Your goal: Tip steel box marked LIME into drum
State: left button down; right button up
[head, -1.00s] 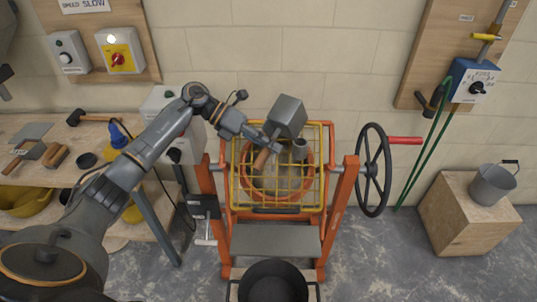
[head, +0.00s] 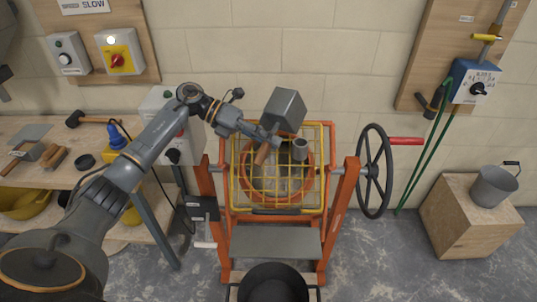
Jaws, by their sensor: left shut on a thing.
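The grey steel box (head: 286,109) is held tilted above the yellow guard grid of the mixer; no LIME marking is readable on it. My left gripper (head: 266,137) is shut on the box's wooden handle (head: 262,153), and its fingers are small and partly hidden. The orange drum (head: 245,187) lies beneath the yellow grid (head: 277,209), and its mouth shows through the bars. A small grey cup-like piece (head: 300,149) is at the grid, right of the handle. My right gripper is not in view.
A black handwheel (head: 373,172) with a red handle stands right of the orange frame. A black tub (head: 273,283) is on the floor in front. A metal bucket (head: 490,186) stands on a wooden block at right. The workbench (head: 90,165) with tools is at left.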

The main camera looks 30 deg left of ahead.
aim_at(265, 112)
pick_arm(q)
jog(key=shift+a+r+h+b, duration=0.2)
jog(key=shift+r+h, duration=0.2)
jog(key=shift+r, duration=0.4)
jog(key=shift+a+r+h+b, duration=0.15)
jog(key=shift+r+h, duration=0.25)
jog(key=shift+r, duration=0.35)
jog(key=shift+n+h, duration=0.4)
jog(key=shift+h, duration=0.3)
jog(key=shift+w+a+r, duration=0.1)
jog(key=shift+a+r, duration=0.05)
jog(key=shift+r, duration=2.15)
jog(key=shift+a+r+h, duration=0.15)
jog(key=shift+r+h, duration=0.3)
jog(key=shift+r, duration=0.3)
jog(key=shift+a+r+h, duration=0.1)
jog(key=shift+r+h, duration=0.35)
jog(key=shift+r, duration=0.25)
jog(key=shift+r, duration=0.1)
jog(key=shift+n, duration=0.3)
